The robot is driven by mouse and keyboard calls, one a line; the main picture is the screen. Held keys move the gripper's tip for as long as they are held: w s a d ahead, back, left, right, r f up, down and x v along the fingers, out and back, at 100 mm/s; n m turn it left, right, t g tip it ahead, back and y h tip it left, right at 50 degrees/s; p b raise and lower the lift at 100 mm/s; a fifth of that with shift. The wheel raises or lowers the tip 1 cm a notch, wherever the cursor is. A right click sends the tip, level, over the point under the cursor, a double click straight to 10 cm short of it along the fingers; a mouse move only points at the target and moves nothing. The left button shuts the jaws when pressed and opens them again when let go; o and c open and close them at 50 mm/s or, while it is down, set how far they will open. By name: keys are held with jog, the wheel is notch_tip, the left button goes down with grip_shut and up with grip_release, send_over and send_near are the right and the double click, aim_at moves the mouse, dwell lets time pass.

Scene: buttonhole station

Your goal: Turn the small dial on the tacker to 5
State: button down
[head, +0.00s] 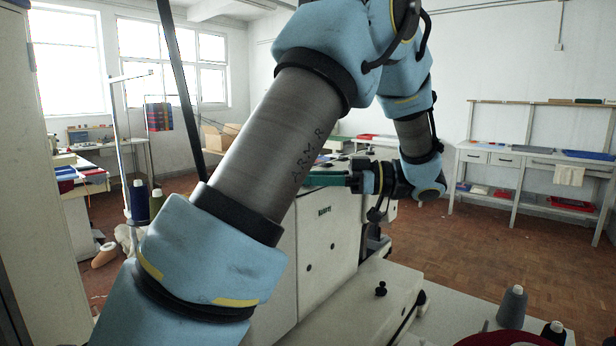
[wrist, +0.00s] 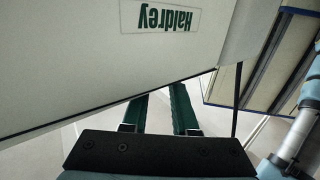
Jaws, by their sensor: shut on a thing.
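The tacker (head: 330,250) is a white machine in the middle of the head view, partly behind my arm. Its green name label (head: 324,211) shows upside down in the wrist view (wrist: 163,17). My gripper (head: 325,178) is level at the top of the tacker, its green fingers pointing left. In the wrist view my gripper (wrist: 160,95) has its two fingers slightly apart, and their tips pass out of sight behind the tacker's edge. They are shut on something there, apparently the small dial. The dial, its marks and its setting are hidden.
A black knob (head: 380,289) stands on the lower white bed in front. Grey and black thread cones (head: 512,307) and a red round thing (head: 505,339) are at the lower right. A white side table (head: 530,165) stands along the right wall. The wooden floor between is clear.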

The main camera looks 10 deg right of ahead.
jog(key=shift+n+g, duration=0.3)
jog(key=c, duration=0.7)
grip_release()
jog(key=d, duration=0.3)
jog(key=s+d, duration=0.1)
jog(key=d, duration=0.6)
jog(key=shift+s+d, duration=0.2)
jog(key=shift+d, duration=0.15)
jog(key=a, duration=0.3)
jog(key=w+a, duration=0.1)
jog(key=a, duration=0.6)
jog(key=shift+w+a, duration=0.2)
jog(key=shift+a, duration=0.15)
